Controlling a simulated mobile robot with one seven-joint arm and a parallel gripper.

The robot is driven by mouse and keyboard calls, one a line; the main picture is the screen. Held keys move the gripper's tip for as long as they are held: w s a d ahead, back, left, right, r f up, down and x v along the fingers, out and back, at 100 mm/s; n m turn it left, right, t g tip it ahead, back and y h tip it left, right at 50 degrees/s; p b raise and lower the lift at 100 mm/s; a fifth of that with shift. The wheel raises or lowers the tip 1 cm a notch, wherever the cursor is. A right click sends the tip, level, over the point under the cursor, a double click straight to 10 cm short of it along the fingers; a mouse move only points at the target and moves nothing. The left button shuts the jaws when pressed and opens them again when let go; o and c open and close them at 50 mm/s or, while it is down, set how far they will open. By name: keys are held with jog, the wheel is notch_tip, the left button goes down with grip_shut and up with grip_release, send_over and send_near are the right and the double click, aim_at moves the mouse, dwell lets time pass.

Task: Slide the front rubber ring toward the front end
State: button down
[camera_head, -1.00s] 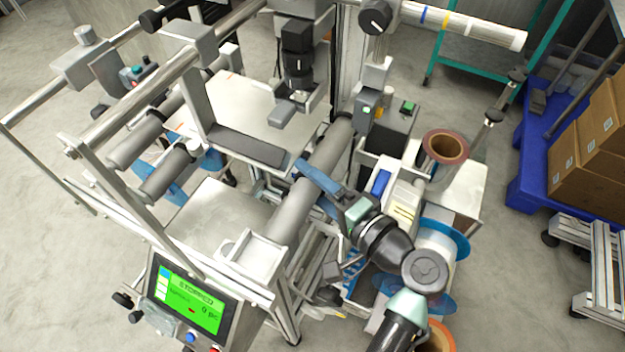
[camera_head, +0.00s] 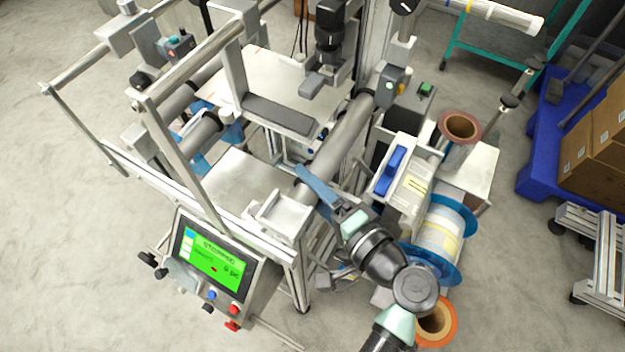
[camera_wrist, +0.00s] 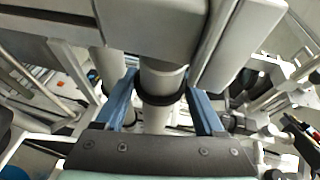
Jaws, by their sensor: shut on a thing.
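A black rubber ring (camera_wrist: 162,98) sits around a grey roller (camera_wrist: 155,118) in the wrist view. The same roller (camera_head: 345,137) runs from back right to near left in the head view. My gripper (camera_wrist: 162,85) has its two blue fingers on either side of the ring and is shut on it. In the head view my gripper (camera_head: 317,187) is across the near part of the roller, and the ring is hidden or too small to tell there.
A machine frame with a grey tray (camera_head: 280,215) stands close beside the roller's near end. The control screen (camera_head: 212,262) is at the near left. A blue-flanged spool (camera_head: 440,235) lies to the right of my arm. In the wrist view, grey machine parts (camera_wrist: 230,45) are close above the fingers.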

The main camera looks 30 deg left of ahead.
grip_release()
jog(key=shift+d, duration=0.1)
jog(key=v, duration=1.3)
jog(key=shift+w+r, duration=0.1)
